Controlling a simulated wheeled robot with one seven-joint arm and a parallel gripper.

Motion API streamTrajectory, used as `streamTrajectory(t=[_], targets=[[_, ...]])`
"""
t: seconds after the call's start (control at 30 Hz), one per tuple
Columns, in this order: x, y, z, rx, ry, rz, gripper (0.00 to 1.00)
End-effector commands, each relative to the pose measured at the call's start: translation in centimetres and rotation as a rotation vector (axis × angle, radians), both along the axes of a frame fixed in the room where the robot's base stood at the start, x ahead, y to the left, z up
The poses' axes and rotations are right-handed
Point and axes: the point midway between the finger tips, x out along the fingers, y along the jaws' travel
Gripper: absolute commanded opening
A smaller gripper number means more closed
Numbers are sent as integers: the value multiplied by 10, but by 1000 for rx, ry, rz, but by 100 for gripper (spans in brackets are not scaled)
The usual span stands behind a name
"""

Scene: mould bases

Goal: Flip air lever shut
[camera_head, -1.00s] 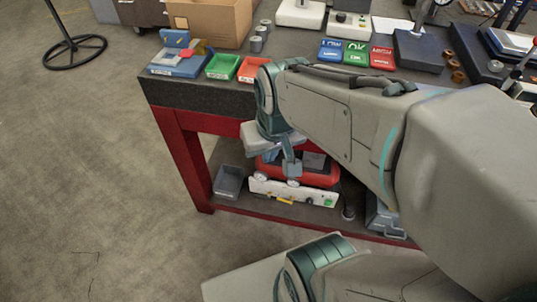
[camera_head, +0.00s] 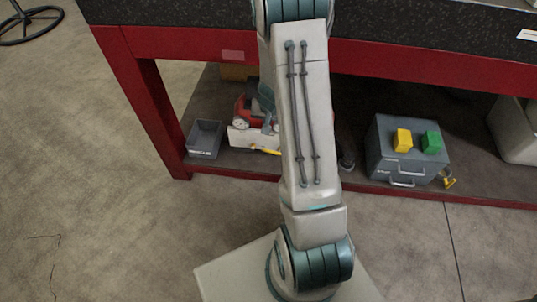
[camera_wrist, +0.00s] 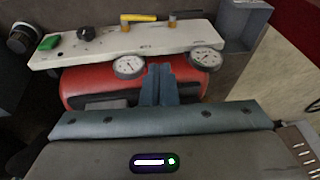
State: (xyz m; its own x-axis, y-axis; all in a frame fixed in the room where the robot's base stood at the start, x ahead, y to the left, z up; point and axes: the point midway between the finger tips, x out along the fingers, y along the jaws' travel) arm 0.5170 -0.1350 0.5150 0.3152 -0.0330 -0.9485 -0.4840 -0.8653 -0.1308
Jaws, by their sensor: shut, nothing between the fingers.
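A white panel (camera_wrist: 100,48) on a red air unit (camera_wrist: 85,80) carries a yellow lever (camera_wrist: 138,17) lying along the panel near its top edge in the wrist view. Beside it a grey lever (camera_wrist: 188,14) sits on a brass stem. The yellow lever also shows in the head view (camera_head: 265,150), partly behind my arm. My gripper (camera_wrist: 159,69) is shut and empty, its fingers between two round gauges, left (camera_wrist: 129,66) and right (camera_wrist: 206,58). The fingertips appear apart from both levers. In the head view my arm hides most of the gripper and part of the panel.
The unit is on the lower shelf under a red-framed bench (camera_head: 400,60). A grey bin (camera_head: 205,138) stands left, and a grey case (camera_head: 400,160) with yellow and green blocks right. The panel also bears a green switch (camera_wrist: 48,43) and black knob (camera_wrist: 86,33).

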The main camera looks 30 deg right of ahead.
Motion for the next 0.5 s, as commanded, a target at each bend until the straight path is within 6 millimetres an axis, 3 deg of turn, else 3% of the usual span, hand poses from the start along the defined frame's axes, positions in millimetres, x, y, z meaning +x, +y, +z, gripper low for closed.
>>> streamTrajectory(t=[0.03, 0.1, 0.37, 0.5], targets=[[-1, -8, -27, -10, 11, -19, 0], [-1, -16, -44, -24, 18, -39, 0], [1, -26, -73, -40, 28, -62, 0], [8, -28, -99, -38, 29, -61, 0]])
